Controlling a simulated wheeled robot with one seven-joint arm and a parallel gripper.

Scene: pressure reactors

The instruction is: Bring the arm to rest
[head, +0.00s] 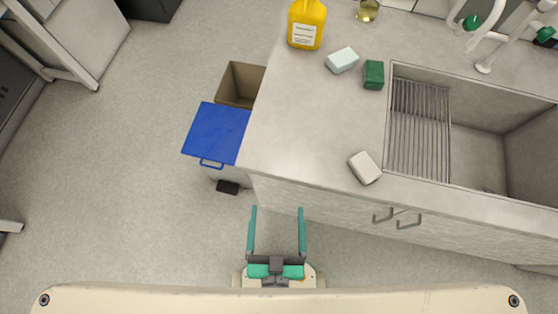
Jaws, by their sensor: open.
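My gripper (276,230) shows at the bottom middle of the head view. Its two teal fingers are spread apart and point up the picture, with nothing between them. It is in front of the near left corner of the counter, over the floor or the counter's front face. Its height cannot be told from this view. Most of my arm is hidden below a pale part of my own body along the bottom edge.
The counter (300,140) holds a yellow bottle (306,24), sponges (373,74) and a white block (364,168). A sink (480,140) is at right. The floor (110,190) is clear at left.

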